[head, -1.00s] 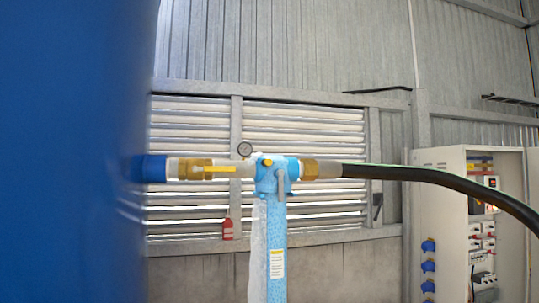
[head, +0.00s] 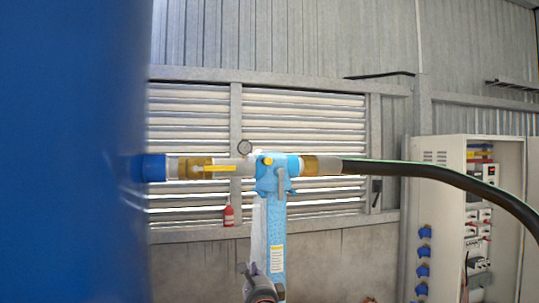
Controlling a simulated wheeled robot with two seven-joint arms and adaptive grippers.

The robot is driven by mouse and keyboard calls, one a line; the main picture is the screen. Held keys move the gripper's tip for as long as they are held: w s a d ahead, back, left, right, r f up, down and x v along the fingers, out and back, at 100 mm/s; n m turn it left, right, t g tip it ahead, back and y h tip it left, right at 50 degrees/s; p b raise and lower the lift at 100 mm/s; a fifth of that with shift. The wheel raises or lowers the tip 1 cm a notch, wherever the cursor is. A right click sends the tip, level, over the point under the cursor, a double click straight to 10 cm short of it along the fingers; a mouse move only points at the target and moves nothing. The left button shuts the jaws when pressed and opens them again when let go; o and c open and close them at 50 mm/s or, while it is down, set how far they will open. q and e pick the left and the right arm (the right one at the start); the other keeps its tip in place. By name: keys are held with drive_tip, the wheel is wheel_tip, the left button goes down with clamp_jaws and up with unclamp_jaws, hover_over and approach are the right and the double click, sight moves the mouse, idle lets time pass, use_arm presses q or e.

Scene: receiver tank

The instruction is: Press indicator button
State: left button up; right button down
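A small round yellow button (head: 267,161), which looks like the indicator button, sits on the front of a light-blue filter housing (head: 276,185) in the pipe line. The housing's blue body hangs down below it with a white label. My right gripper (head: 250,268) is just coming into view at the bottom edge, in front of the lower housing and well below the button. Its fingers are small and partly cut off, so I cannot tell if they are open. My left gripper is not in view.
A large blue tank (head: 70,150) fills the left side. A yellow-handled valve (head: 212,168), a gauge (head: 245,147) and a black hose (head: 420,172) adjoin the housing. An electrical cabinet (head: 450,210) stands right; a red extinguisher (head: 228,215) is behind.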

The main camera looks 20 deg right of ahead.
drive_tip(key=s+d+r+m+t+h+p, duration=0.1)
drive_tip(key=s+r+m, duration=0.15)
drive_tip(key=r, duration=0.65)
drive_tip(key=s+d+r+m+t+h+p, duration=0.1)
drive_tip(key=r+m+t+p, duration=0.15)
drive_tip(key=r, duration=0.65)
drive_tip(key=m+h+p, duration=0.2)
drive_tip(key=m+h, duration=0.1)
drive_tip(key=m, duration=0.2)
approach(268, 161)
drive_tip(key=s+d+r, duration=0.2)
drive_tip(key=s+r, duration=0.3)
drive_tip(key=shift+t, duration=0.25)
drive_tip(key=shift+w, duration=0.15)
drive_tip(key=w+p, duration=0.6)
drive_tip(key=w, duration=0.2)
drive_tip(key=shift+w, duration=0.35)
drive_tip(key=shift+s, duration=0.1)
